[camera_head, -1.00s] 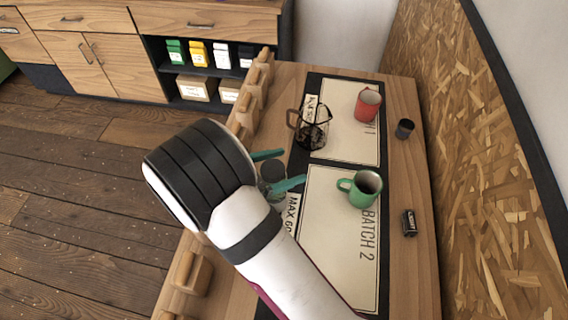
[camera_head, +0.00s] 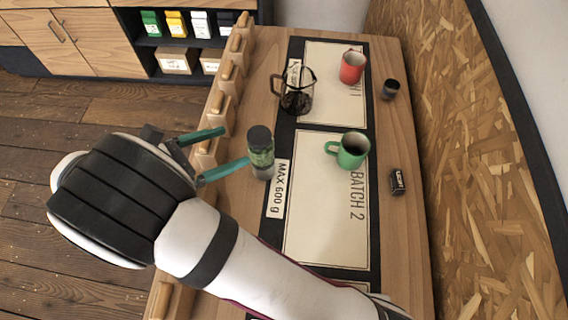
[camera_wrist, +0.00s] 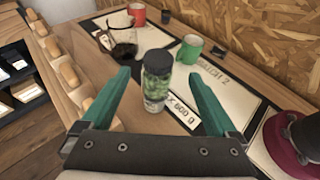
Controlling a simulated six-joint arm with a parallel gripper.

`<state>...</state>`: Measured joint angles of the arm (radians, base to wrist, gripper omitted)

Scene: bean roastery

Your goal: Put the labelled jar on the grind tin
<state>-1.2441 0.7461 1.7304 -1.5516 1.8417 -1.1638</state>
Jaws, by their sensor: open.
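The labelled jar (camera_head: 261,153), with a dark lid and green label, stands upright at the left edge of the mat, by the "MAX 600 g" strip. It also shows in the wrist view (camera_wrist: 157,86), centred beyond my fingers. Its lowest part looks grey; I cannot tell whether that is the jar's own base or a tin under it. No other thing is clearly the grind tin; a small dark cylinder (camera_head: 390,89) stands at the far right. My gripper (camera_head: 235,146) is open and empty, left of the jar, its teal fingers apart from it.
A green mug (camera_head: 352,151) stands right of the jar on the mat (camera_head: 325,215). A glass carafe (camera_head: 297,97) and a red mug (camera_head: 351,67) stand farther back. A small black box (camera_head: 397,181) lies at the right. Wooden pegs line the left table edge. The near mat is clear.

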